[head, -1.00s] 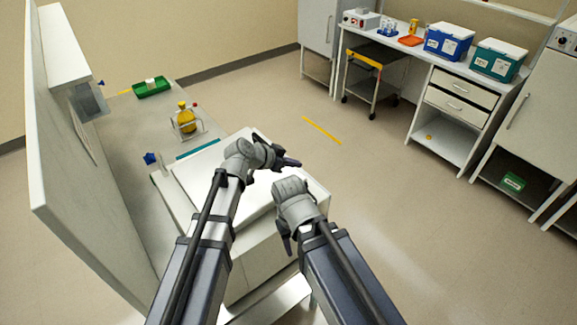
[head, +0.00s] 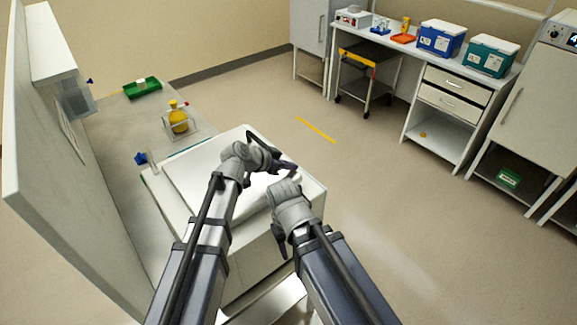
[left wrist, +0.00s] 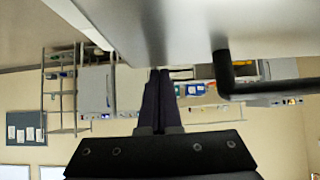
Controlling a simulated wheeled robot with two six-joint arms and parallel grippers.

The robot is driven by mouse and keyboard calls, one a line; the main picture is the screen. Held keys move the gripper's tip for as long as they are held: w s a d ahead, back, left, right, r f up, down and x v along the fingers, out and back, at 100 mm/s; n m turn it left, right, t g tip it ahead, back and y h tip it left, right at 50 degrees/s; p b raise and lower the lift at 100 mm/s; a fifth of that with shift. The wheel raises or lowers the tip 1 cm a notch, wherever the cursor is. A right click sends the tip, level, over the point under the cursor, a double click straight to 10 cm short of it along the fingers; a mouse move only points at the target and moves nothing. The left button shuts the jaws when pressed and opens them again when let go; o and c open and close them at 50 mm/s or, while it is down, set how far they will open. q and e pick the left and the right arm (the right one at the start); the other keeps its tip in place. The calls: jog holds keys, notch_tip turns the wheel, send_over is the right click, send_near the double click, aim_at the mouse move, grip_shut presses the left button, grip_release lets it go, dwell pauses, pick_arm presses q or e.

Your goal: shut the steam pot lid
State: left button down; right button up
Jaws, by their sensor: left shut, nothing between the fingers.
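The steam pot (head: 262,250) is a white box-like unit in front of me. Its pale flat lid (head: 190,172) lies over the top; my arms hide part of it, and I cannot tell how far open it stands. A dark bar handle (head: 262,146) shows beside my left gripper (head: 288,170), which is shut and empty at the lid's far right side. In the left wrist view the shut fingers (left wrist: 160,88) point along a pale surface, with a dark bent bar (left wrist: 222,75) to their right, apart from them. My right gripper (head: 280,240) hangs at the pot's right side; its jaws are unclear.
A yellow flask (head: 178,120) in a clear rack and a green tray (head: 142,88) stand on the left bench. A white panel (head: 80,160) rises at the left. A cart (head: 365,75) and a counter with blue (head: 440,38) and teal boxes (head: 491,57) stand far right. Floor between is clear.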

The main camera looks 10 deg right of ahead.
pick_arm(q)
jog(key=shift+w+d+f+b, duration=0.1)
jog(key=shift+f+b, duration=0.25)
jog(key=shift+f, duration=0.3)
jog(key=shift+w+d+f+b, duration=0.1)
jog(key=shift+f+b, duration=0.25)
jog(key=shift+f, duration=0.25)
jog(key=shift+s+r, duration=0.2)
jog(key=shift+s, duration=0.05)
jog(key=shift+f, duration=0.1)
pick_arm(e)
notch_tip(320, 180, down, 2)
jog(key=shift+s+f, duration=0.1)
pick_arm(q)
jog(key=shift+s+a+r+p, duration=0.15)
jog(key=shift+a+r+p, duration=0.2)
jog(key=shift+p, duration=0.2)
jog(key=p+v, duration=0.4)
jog(key=v, duration=0.2)
jog(key=shift+a+r, duration=0.1)
jog(key=shift+r, duration=0.2)
jog(key=shift+s+a+r, duration=0.1)
jog(key=shift+a, duration=0.15)
pick_arm(e)
notch_tip(320, 180, up, 5)
